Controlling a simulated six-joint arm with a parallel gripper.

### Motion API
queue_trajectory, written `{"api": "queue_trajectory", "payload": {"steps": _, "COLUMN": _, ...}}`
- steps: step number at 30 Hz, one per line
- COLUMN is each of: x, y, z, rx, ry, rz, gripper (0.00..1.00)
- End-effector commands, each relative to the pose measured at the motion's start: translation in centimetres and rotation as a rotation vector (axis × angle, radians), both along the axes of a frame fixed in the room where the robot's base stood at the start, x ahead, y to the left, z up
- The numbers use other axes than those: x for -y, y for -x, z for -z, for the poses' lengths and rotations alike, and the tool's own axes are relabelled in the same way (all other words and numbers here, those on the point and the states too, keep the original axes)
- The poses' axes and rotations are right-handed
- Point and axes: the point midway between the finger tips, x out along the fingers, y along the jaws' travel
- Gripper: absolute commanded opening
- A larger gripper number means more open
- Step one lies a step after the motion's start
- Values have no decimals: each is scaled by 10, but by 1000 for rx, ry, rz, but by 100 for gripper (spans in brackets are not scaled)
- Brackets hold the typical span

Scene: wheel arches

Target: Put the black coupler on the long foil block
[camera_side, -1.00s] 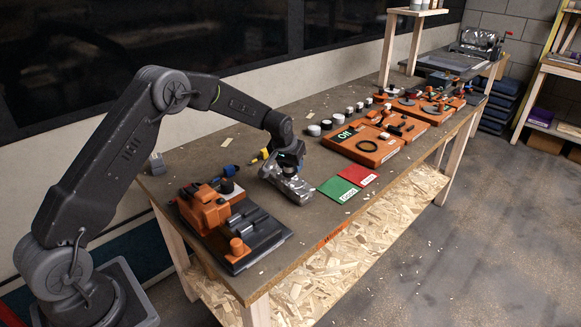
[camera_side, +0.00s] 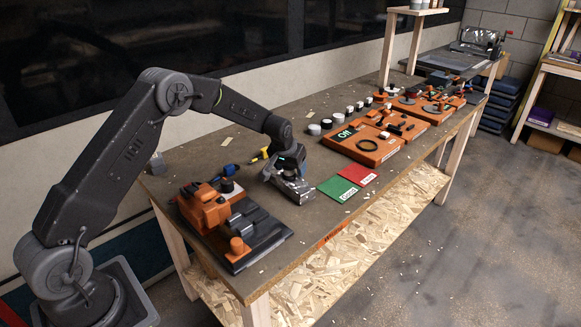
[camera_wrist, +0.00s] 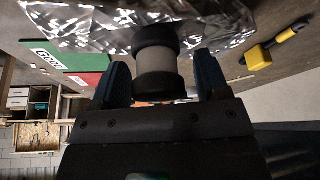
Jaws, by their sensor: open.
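The foil block (camera_side: 296,190) is a crinkled silver shape on the bench, just below my gripper (camera_side: 283,176) in the side view. It also fills the top of the wrist view (camera_wrist: 85,28). The coupler (camera_wrist: 157,65), black at both ends with a pale grey middle, stands against the foil surface, its far end apparently touching it. My gripper (camera_wrist: 162,84) is open, with one blue finger on each side of the coupler and a visible gap at the right finger. In the side view the coupler is hidden by my gripper.
A green card (camera_side: 338,188) and a red card (camera_side: 358,174) lie to the right of the foil block. An orange and black fixture (camera_side: 232,222) stands at the left. A yellow-handled tool (camera_side: 260,154) lies behind. Orange trays (camera_side: 362,146) stand farther right.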

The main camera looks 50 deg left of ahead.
Motion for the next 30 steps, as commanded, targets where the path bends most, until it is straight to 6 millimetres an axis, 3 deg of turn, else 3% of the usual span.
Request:
{"api": "queue_trajectory", "payload": {"steps": 5, "x": 2, "y": 5, "z": -18, "rx": 3, "ry": -1, "rz": 0, "gripper": 68}}
{"api": "queue_trajectory", "payload": {"steps": 18, "x": 13, "y": 36, "z": -97, "rx": 2, "ry": -1, "rz": 0, "gripper": 68}}
{"api": "queue_trajectory", "payload": {"steps": 30, "x": 18, "y": 47, "z": -120, "rx": 3, "ry": -1, "rz": 5, "gripper": 68}}
